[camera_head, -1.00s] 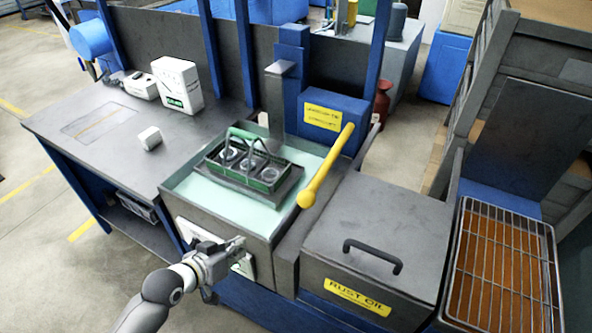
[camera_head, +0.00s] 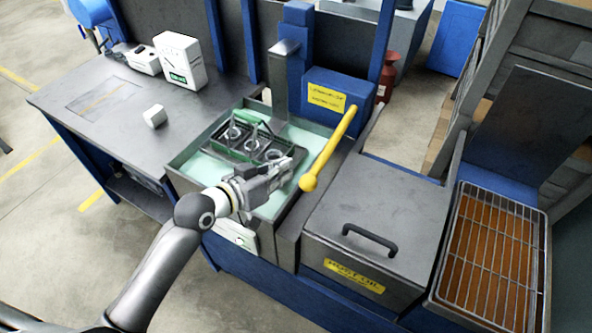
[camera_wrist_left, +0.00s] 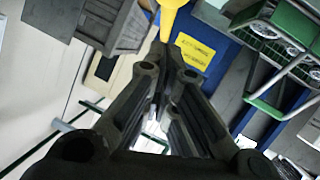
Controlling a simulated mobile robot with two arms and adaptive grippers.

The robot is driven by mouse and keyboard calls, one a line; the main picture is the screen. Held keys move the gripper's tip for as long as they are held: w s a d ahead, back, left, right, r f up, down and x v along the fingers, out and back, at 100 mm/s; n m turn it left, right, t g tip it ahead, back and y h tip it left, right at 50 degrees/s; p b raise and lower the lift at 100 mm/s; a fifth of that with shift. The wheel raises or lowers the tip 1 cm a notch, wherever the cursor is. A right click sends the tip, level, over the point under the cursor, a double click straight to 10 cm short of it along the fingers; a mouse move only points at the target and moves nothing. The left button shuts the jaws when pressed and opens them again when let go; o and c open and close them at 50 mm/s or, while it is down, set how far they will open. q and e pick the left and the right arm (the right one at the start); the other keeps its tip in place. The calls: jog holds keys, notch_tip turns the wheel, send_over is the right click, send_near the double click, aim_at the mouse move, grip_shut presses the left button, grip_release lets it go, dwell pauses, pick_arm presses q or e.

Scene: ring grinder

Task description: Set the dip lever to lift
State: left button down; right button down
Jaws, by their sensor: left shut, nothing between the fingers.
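The dip lever (camera_head: 328,150) is a yellow bar with a round knob at its lower end. It slants up from the knob, beside the blue box (camera_head: 335,86) with a yellow label. In the left wrist view the yellow lever (camera_wrist_left: 170,14) shows at the top, beyond the fingertips. My left gripper (camera_head: 292,160) is shut and empty. It is over the front of the dip tank, to the left of the knob and apart from it. The basket (camera_head: 222,143) with several rings sits in the tank, partly hidden by my gripper. My right gripper is not in view.
The tank (camera_head: 186,156) holds pale green liquid. A closed lid with a black handle (camera_head: 370,239) labelled rust oil is to the right, then a wire rack (camera_head: 497,250). A white box (camera_head: 180,62) and a small white block (camera_head: 154,115) stand on the left bench.

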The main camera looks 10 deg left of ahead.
aim_at(300, 183)
pick_arm(q)
jog(key=shift+w+d+f+p, duration=0.2)
jog(key=shift+w+d+f, duration=0.25)
jog(key=shift+f, duration=0.25)
jog(key=shift+w+d+f+p, duration=0.15)
jog(key=shift+w+d+f, duration=0.3)
jog(key=shift+f, duration=0.2)
jog(key=shift+w+d+f+p, duration=0.2)
jog(key=shift+w+d+f, duration=0.25)
jog(key=shift+f, duration=0.25)
notch_tip(300, 183, down, 4)
jog(key=b, duration=0.3)
jog(key=shift+s+a, duration=0.1)
